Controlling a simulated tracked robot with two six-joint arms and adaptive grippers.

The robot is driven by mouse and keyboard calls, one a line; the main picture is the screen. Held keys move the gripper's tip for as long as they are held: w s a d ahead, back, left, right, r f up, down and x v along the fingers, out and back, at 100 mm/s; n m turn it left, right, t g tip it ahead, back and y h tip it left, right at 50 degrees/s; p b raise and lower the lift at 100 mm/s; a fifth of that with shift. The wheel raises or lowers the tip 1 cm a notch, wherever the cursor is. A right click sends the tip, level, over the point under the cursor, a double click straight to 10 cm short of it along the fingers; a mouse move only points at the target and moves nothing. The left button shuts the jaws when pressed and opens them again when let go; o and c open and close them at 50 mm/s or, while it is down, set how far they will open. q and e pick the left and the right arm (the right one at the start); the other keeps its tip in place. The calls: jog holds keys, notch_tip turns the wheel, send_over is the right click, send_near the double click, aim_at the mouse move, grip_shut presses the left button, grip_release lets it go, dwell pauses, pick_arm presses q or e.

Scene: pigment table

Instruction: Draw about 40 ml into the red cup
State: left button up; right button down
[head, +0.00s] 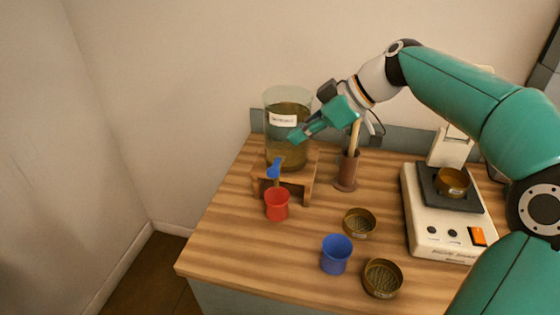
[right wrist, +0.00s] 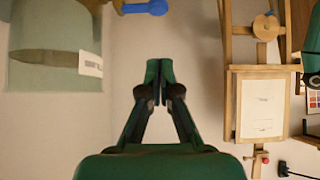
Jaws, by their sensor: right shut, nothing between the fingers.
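A glass jar (head: 287,135) of brownish liquid with a white label stands on a wooden stand (head: 309,186). A tap with a blue handle (head: 275,167) sits low on its front. The red cup (head: 277,207) stands upright on the table just below the tap; no liquid can be made out in it. My right gripper (head: 294,137) is shut and empty, in front of the jar's right side and above the tap. In the right wrist view its fingertips (right wrist: 165,72) are together, with the jar (right wrist: 50,55) at left and the blue handle (right wrist: 148,8) at top. My left gripper is out of view.
A brown holder (head: 346,172) with a stick stands right of the jar. A blue cup (head: 336,254) and two brass sieves (head: 359,223) (head: 382,279) are at the front. A scale (head: 436,235) bearing a brass dish (head: 452,182) is at right. The table's left front is clear.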

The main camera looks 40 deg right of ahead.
aim_at(276, 174)
jog(key=shift+w+a+f+p, duration=0.15)
jog(key=shift+w+a+f, duration=0.35)
jog(key=shift+f, duration=0.85)
jog(key=shift+w+a+f+p, duration=0.2)
jog(key=shift+w+a+f, duration=0.3)
jog(key=shift+f, duration=0.9)
jog(key=shift+w+a+f+p, duration=0.15)
jog(key=shift+w+a+f, duration=0.35)
jog(key=shift+f, duration=0.85)
jog(key=shift+w+d, duration=0.1)
jog(key=shift+d, duration=0.05)
jog(key=b, duration=0.4)
jog(key=f+n+t+h+b, duration=0.1)
jog(key=b, duration=0.2)
jog(key=f+t+h+b, duration=0.1)
jog(key=b, duration=0.3)
jog(key=shift+s+a+f+n+b, duration=0.1)
jog(key=shift+s+a+n+b, duration=0.2)
jog(key=shift+a, duration=0.05)
jog(key=shift+r+p, duration=0.45)
jog(key=shift+r, duration=0.45)
